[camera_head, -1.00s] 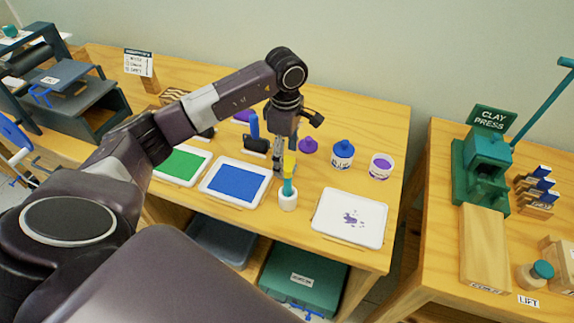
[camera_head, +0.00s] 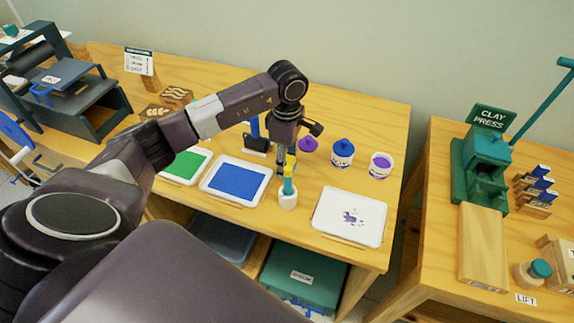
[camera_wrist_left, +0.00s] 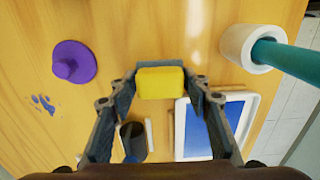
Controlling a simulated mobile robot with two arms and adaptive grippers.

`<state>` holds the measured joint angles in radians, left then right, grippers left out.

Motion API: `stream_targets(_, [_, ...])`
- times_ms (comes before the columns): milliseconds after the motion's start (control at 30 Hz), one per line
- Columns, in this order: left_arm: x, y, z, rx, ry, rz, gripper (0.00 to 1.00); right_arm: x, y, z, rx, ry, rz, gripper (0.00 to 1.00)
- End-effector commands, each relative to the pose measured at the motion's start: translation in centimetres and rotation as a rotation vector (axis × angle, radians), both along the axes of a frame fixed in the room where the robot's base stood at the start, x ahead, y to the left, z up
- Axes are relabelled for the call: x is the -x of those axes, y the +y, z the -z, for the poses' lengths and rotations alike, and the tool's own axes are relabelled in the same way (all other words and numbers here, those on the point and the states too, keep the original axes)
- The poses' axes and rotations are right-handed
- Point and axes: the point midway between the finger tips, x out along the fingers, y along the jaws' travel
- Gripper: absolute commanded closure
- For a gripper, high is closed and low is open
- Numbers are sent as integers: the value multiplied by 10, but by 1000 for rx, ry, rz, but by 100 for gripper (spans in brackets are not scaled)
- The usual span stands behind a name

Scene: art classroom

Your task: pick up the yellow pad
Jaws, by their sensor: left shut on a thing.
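The yellow pad (camera_wrist_left: 160,83) is a small rounded block held between the two fingertips in the left wrist view. My left gripper (camera_wrist_left: 160,86) is shut on it from both sides. In the head view the same gripper (camera_head: 286,165) points down over the wooden table, behind a white cup (camera_head: 288,201) with a teal handle (camera_head: 288,186) in it. A yellow patch shows just above that handle; I cannot tell whether it is the pad. Whether the pad touches the table is unclear. My right gripper is not in view.
A blue ink tray (camera_head: 203,186) and a green one (camera_head: 205,157) lie left of the gripper. A white tray with purple marks (camera_head: 330,224) lies to the right. A purple-knobbed piece (camera_head: 308,145), a blue-lidded jar (camera_head: 343,154) and a purple pot (camera_head: 381,166) stand behind.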

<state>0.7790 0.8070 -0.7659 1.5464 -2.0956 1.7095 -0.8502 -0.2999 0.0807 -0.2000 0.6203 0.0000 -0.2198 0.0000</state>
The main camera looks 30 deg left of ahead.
Motion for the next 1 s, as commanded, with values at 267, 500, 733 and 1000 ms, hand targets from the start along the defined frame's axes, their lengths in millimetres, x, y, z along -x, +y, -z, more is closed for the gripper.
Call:
stream_targets(267, [-1,0,-8,1,-3,0,80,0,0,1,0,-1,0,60])
stream_targets(500, [-2,0,-47,0,-8,1,80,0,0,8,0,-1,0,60])
stream_targets(733, [-2,0,-117,0,-9,0,80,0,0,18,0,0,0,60])
stream_targets(1000, [-1,1,-180,-1,-4,-1,80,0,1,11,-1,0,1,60])
